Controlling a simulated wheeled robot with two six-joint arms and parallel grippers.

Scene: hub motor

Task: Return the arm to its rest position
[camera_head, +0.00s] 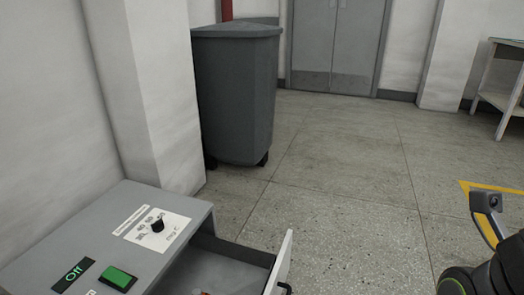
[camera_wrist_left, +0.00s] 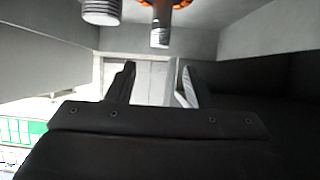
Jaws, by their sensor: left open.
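My left gripper (camera_wrist_left: 157,84) shows in the left wrist view, its two dark fingers apart with nothing between them. Behind the gap is a pale grey surface. The left arm is not visible in the head view. Part of my right arm, dark with a green ring, is at the lower right edge of the head view; its fingers are not visible.
A grey control box (camera_head: 185,208) with a black knob, green button (camera_head: 118,278) and "Off" label stands lower left. Its drawer (camera_head: 281,262) is open. A grey bin (camera_head: 236,95) stands behind. Threaded metal parts (camera_wrist_left: 160,25) top the wrist view. The middle floor is clear.

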